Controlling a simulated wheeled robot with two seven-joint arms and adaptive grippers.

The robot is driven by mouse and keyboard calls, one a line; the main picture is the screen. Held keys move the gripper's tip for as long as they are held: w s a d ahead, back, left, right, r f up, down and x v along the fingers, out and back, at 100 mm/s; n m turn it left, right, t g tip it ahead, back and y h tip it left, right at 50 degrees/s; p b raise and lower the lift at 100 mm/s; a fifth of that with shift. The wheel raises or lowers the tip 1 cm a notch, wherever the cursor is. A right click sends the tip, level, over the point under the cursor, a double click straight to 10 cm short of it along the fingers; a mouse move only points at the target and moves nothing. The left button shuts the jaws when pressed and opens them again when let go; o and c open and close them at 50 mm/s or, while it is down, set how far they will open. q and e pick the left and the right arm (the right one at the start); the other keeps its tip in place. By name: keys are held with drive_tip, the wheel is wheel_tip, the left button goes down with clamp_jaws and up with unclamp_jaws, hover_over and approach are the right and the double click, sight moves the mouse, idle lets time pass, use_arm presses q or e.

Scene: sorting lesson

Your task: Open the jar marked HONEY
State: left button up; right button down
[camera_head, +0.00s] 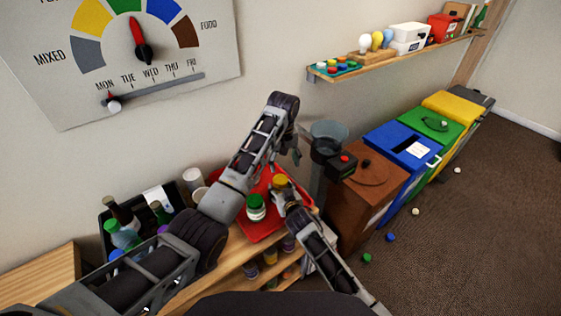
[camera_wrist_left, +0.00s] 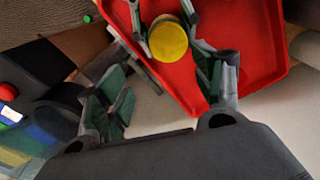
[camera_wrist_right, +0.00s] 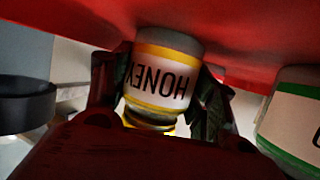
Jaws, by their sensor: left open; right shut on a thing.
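The HONEY jar has a yellow lid (camera_head: 281,181) and stands at the red tray (camera_head: 262,231) in the head view. In the right wrist view the jar (camera_wrist_right: 165,75) appears upside down, with its white label reading HONEY between my right fingers. My right gripper (camera_head: 283,192) is shut on the jar's body. The lid (camera_wrist_left: 168,41) is on top in the left wrist view. My left gripper (camera_head: 296,152) is open and empty, above and beyond the jar; its green-padded fingers (camera_wrist_left: 160,92) are spread, with the lid ahead of them and apart from them.
A green-lidded jar (camera_head: 256,203) stands on the tray left of the HONEY jar. A grey funnel-like bowl (camera_head: 329,131) and a black device with a red button (camera_head: 343,159) are close to my left gripper. Bottles (camera_head: 122,231) fill a black crate at left. Coloured bins (camera_head: 400,143) stand at right.

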sight(280, 179)
use_arm(q)
drive_tip(key=m, duration=0.3)
drive_tip(key=r+m, duration=0.1)
drive_tip(key=m, duration=0.1)
drive_tip(key=shift+w+d+r, duration=0.1)
drive_tip(key=shift+w+d, duration=0.05)
drive_tip(key=shift+d, duration=0.1)
drive_tip(key=m, duration=0.8)
drive_tip(key=shift+s+a+r+m, duration=0.2)
drive_tip(key=shift+s+m, duration=0.1)
drive_tip(key=shift+s, duration=0.05)
drive_tip(key=m, duration=0.3)
drive_tip(key=a+m, duration=0.1)
drive_tip(key=m, duration=0.1)
drive_tip(key=shift+s+a+f+g, duration=0.1)
drive_tip(key=shift+s+f+g, duration=0.2)
drive_tip(key=shift+s, duration=0.1)
drive_tip(key=shift+f, duration=0.2)
drive_tip(key=shift+f, duration=3.85)
drive_tip(key=shift+c, duration=0.3)
